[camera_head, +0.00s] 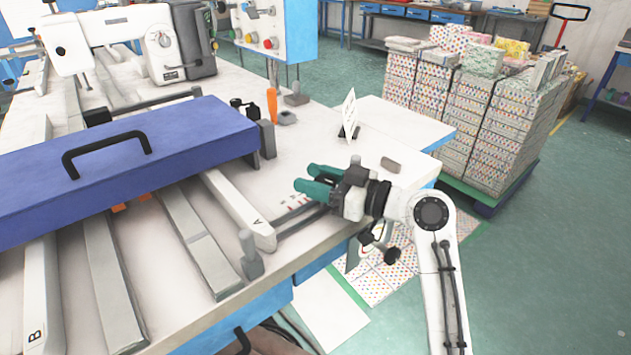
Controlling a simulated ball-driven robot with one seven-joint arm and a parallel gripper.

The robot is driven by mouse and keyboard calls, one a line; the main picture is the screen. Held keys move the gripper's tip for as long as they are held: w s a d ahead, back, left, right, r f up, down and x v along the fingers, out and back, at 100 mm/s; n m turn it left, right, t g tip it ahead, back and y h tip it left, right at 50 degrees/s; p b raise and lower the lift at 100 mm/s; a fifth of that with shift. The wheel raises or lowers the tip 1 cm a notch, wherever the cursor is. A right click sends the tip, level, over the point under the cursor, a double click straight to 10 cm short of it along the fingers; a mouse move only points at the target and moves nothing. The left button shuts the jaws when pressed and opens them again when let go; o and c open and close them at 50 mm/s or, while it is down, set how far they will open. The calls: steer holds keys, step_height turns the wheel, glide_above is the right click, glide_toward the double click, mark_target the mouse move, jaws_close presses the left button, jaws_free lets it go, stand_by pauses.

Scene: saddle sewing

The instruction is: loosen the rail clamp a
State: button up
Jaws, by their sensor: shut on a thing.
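My gripper (306,180), with two teal fingers, is over the right part of the white table and points left. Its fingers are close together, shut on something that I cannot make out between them. The long pale rail marked A (235,205) lies to its left, with its near end below and left of the fingertips. A dark rod (300,222) runs from near that end toward the space under my gripper. A grey upright post with a round top (250,256) stands at the table's front edge. I cannot tell for sure which part is the rail clamp.
A blue beam with a black handle (190,150) lies across the rails on the left. A sewing machine (150,45) and a control box (265,30) stand behind. An orange handle (272,105) and a white card (348,115) stand upright beyond my gripper. Stacked packs (470,110) fill the right background.

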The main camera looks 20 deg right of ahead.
steer(key=shift+r, duration=0.45)
steer(key=o, duration=0.8)
steer(key=shift+w, duration=0.1)
steer(key=shift+o, duration=1.3)
steer(key=shift+f, duration=0.25)
steer(key=v, duration=1.1)
